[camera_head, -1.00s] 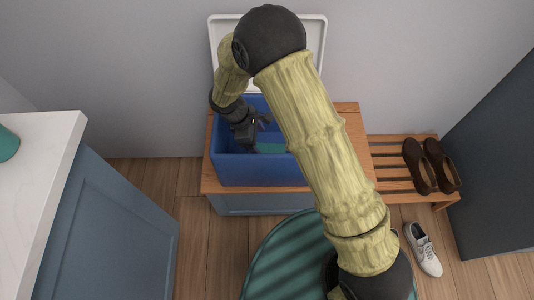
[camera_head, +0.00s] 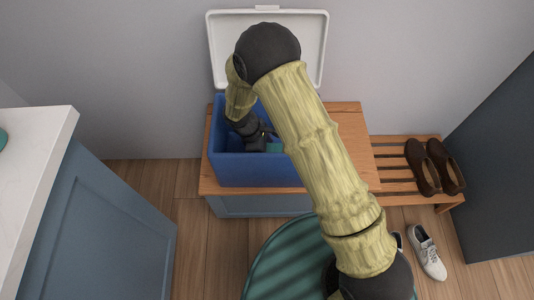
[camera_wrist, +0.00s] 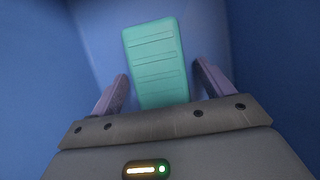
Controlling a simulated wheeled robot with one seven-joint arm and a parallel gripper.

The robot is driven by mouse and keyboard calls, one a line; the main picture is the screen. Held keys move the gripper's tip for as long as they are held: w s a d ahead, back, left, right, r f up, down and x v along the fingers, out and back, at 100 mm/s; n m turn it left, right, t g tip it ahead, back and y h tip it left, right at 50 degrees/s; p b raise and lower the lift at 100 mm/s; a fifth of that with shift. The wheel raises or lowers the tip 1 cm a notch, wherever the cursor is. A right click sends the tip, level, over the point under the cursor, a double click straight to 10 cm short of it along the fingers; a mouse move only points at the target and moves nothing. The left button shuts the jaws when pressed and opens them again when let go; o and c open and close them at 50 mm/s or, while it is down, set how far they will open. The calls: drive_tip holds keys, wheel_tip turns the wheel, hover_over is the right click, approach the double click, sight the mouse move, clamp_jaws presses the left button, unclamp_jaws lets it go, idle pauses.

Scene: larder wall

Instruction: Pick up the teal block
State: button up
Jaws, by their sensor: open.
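The teal block (camera_wrist: 155,60) lies inside the blue bin (camera_head: 250,170), on its floor, and shows grooves across its face in the wrist view. My gripper (camera_wrist: 160,85) is open and reaches down into the bin. Its two fingers stand on either side of the near end of the block, with a gap on both sides. In the head view only a small teal patch of the block (camera_head: 274,147) shows beside my gripper; my arm hides the rest.
The blue bin stands on a wooden bench (camera_head: 345,120) with its white lid (camera_head: 312,50) open against the wall. Its walls surround my gripper. A slatted rack with brown shoes (camera_head: 434,166) is at right, a white shoe (camera_head: 427,252) on the floor. A pale counter (camera_head: 30,165) is at left.

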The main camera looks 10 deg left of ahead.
drive_tip(key=shift+f, duration=0.1)
drive_tip(key=shift+c, duration=0.4)
drive_tip(key=c, duration=1.2)
drive_tip(key=shift+o, duration=0.2)
drive_tip(key=shift+d, duration=0.1)
wheel_tip(320, 180, up, 10)
drive_tip(key=p, duration=0.3)
